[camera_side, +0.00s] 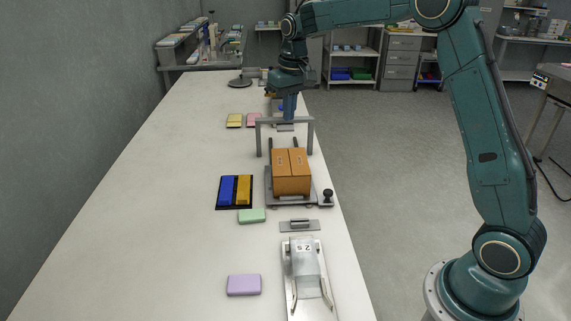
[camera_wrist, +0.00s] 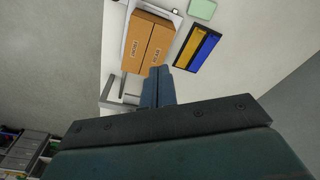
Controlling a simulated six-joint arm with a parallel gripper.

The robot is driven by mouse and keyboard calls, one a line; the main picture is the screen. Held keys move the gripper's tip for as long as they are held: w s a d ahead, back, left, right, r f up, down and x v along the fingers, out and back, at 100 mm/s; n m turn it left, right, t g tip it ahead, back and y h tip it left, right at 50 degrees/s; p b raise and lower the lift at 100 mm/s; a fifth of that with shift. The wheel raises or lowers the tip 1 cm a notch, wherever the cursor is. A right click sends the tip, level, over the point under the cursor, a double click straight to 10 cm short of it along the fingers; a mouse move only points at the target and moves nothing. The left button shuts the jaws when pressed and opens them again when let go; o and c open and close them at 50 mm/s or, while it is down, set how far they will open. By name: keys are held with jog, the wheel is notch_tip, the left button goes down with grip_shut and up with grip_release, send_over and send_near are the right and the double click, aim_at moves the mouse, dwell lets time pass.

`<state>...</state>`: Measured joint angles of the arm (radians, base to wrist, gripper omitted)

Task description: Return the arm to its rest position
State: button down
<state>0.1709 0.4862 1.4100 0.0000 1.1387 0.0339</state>
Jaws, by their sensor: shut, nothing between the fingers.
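My gripper (camera_side: 289,107) is shut and empty, pointing down above the far part of the table, close to the grey gate-shaped frame (camera_side: 285,121). In the wrist view the closed fingers (camera_wrist: 158,87) reach toward the orange-brown box (camera_wrist: 149,42) without visibly holding anything. In the side view my arm is raised and stretched from its base at the lower right over to the table. The orange-brown box (camera_side: 291,172) stands on a grey plate just nearer than the frame.
A black tray (camera_side: 218,207) holds a blue and a yellow block. Green (camera_side: 251,216), lilac (camera_side: 244,285), yellow (camera_side: 234,121) and pink (camera_side: 254,120) pieces lie on the white table (camera_side: 150,230). A metal chute (camera_side: 304,262) is at the front. The table's left side is clear.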

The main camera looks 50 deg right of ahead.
jog(key=s+a+r+n+t, duration=0.1)
jog(key=s+a+r, duration=0.25)
jog(key=s, duration=0.45)
jog(key=s+a+r+t, duration=0.1)
jog(key=s+a+r, duration=0.1)
jog(key=s+r, duration=0.45)
jog(key=s+a+f+t, duration=0.1)
jog(key=s+f, duration=0.1)
jog(key=s, duration=0.7)
jog(key=s+a+f+n+t, duration=0.1)
jog(key=s+a+f, duration=0.1)
jog(key=s, duration=0.8)
jog(key=shift+s+a+f, duration=0.2)
jog(key=shift+f, duration=0.55)
